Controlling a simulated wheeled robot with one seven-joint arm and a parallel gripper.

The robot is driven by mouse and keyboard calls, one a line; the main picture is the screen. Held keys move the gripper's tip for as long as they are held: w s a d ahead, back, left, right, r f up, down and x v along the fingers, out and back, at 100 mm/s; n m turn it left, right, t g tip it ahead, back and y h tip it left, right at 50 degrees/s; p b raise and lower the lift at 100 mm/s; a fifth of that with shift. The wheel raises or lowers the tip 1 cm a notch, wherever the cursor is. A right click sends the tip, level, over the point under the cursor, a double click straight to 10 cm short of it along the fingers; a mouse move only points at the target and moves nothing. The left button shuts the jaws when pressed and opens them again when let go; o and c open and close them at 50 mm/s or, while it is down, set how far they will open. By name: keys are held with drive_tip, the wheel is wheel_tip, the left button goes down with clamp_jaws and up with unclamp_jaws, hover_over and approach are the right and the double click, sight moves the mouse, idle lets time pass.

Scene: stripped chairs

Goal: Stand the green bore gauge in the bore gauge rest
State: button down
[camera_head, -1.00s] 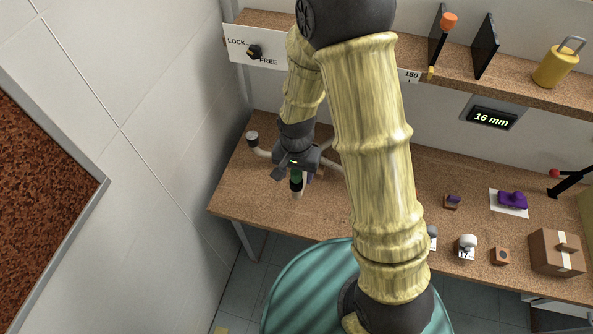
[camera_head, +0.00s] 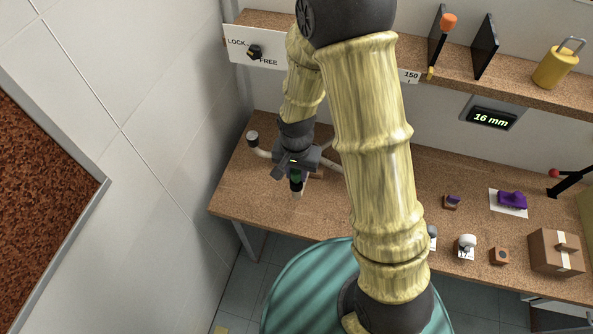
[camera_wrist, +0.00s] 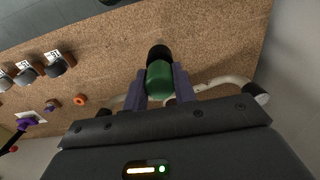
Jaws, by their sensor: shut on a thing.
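The green bore gauge (camera_wrist: 159,80) is between the two dark fingers of my gripper (camera_wrist: 160,88) in the wrist view, with a black end pointing away from my palm. My gripper (camera_head: 296,176) is shut on it. In the head view the green gauge (camera_head: 296,183) hangs roughly upright below the gripper, over the left part of the bench. Its lower tip is small, and I cannot tell whether it touches anything. I cannot identify the bore gauge rest with certainty; my arm hides part of the bench.
A pale curved pipe with a grey-capped end (camera_head: 252,138) stands close behind my gripper. Labelled grey-topped pieces (camera_head: 467,245), a block with a hole (camera_head: 499,256), a purple item (camera_head: 512,199) and a cardboard box (camera_head: 556,252) occupy the right. The bench's front left (camera_head: 240,200) is clear.

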sight(297, 171)
drive_tip(key=shift+r+p, duration=0.3)
drive_tip(key=shift+r, duration=0.15)
idle(0.3)
drive_tip(key=c, duration=1.8)
unclamp_jaws()
clamp_jaws()
drive_tip(key=shift+r, duration=0.1)
drive_tip(key=shift+r+p, duration=1.8)
drive_tip(key=shift+r, duration=0.3)
drive_tip(key=shift+f, duration=0.1)
